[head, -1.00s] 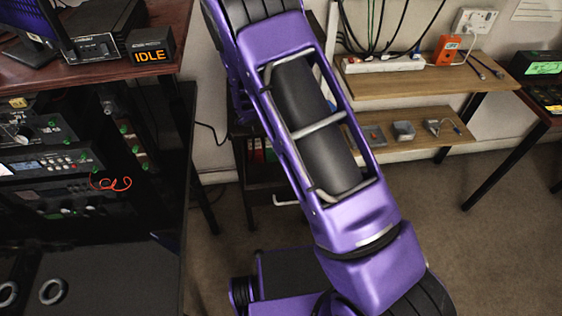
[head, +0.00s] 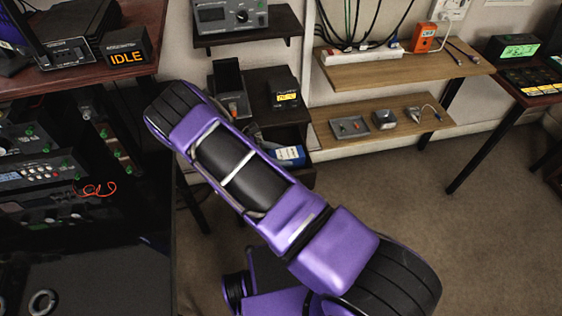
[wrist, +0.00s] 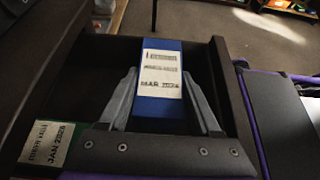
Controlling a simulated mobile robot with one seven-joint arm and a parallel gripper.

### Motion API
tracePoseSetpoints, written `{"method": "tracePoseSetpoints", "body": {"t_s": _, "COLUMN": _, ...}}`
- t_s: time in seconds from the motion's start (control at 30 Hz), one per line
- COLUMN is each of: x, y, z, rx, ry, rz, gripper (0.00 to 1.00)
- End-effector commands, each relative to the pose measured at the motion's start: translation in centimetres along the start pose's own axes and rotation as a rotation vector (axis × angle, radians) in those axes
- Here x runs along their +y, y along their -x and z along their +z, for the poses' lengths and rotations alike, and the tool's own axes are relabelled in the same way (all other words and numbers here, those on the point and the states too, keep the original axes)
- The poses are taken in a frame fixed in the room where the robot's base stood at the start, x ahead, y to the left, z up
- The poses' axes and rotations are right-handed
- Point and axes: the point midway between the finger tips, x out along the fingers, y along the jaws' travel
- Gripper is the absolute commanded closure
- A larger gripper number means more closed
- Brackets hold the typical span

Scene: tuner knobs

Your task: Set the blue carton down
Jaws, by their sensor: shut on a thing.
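The blue carton (wrist: 160,108), with a white label reading MAR 2026, is between the two grey fingers of my gripper (wrist: 160,75) in the wrist view. The gripper is shut on it. The carton is inside an open dark drawer (wrist: 228,85), between its side walls. I cannot tell whether its underside touches the drawer floor. In the head view a blue carton with a white label (head: 290,155) shows just past my arm, which hides the gripper.
A green carton (wrist: 48,142) labelled JAN 2026 sits at the left in the wrist view. In the head view, wooden shelves (head: 400,70) with a power strip and small parts stand right of the drawer. An equipment rack is at the left.

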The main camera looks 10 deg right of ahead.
Motion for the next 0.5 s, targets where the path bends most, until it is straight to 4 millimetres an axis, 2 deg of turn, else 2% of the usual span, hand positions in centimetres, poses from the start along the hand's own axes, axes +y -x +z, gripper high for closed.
{"method": "tracePoseSetpoints", "body": {"t_s": 0.2, "x": 0.0, "y": -1.5, "z": -2.6, "rx": -0.001, "ry": 0.002, "rz": 0.000, "gripper": 0.98}}
{"method": "tracePoseSetpoints", "body": {"t_s": 0.5, "x": 0.0, "y": -1.6, "z": -3.0, "rx": 0.000, "ry": 0.000, "rz": 0.000, "gripper": 0.98}}
